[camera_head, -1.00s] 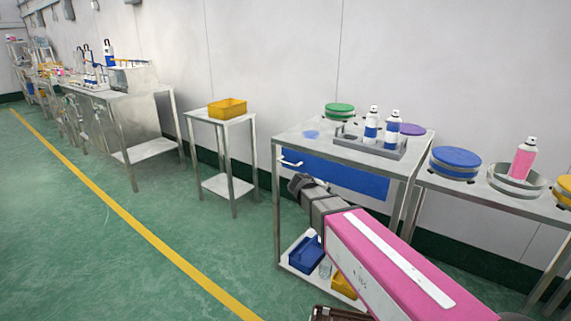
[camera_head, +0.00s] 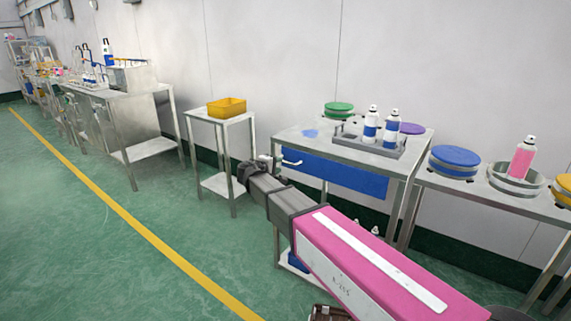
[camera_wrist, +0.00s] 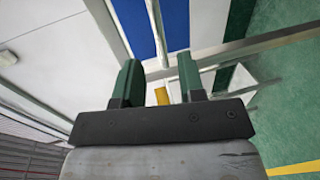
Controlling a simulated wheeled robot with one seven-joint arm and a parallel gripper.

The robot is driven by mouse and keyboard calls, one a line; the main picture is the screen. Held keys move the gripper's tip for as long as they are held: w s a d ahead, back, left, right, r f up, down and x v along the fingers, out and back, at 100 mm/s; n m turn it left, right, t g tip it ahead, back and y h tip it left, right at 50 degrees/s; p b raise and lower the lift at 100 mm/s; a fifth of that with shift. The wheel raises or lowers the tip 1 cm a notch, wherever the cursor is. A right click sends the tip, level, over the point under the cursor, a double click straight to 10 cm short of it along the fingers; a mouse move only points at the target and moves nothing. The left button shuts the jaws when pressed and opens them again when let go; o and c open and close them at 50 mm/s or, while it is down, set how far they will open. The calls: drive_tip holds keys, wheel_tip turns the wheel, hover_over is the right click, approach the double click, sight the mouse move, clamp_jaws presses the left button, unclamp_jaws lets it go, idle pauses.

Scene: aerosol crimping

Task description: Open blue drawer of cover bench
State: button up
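The blue drawer (camera_head: 335,172) sits under the top of the cover bench (camera_head: 300,135) and looks closed. Its white handle (camera_head: 291,162) is at the left end of the front. My gripper (camera_head: 268,161) is just left of the handle, small and partly hidden by my wrist. In the wrist view my gripper (camera_wrist: 159,72) has its two green fingers apart, with nothing held between them.
On the bench top are a green lid (camera_head: 338,109), a purple lid (camera_head: 411,129) and a grey tray (camera_head: 385,149) with two blue-and-white cans. A small table (camera_head: 222,118) with a yellow bin (camera_head: 227,107) stands to the left. The green floor at left is free.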

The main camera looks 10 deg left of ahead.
sight(285, 162)
drive_tip(key=shift+x, duration=3.2)
clamp_jaws()
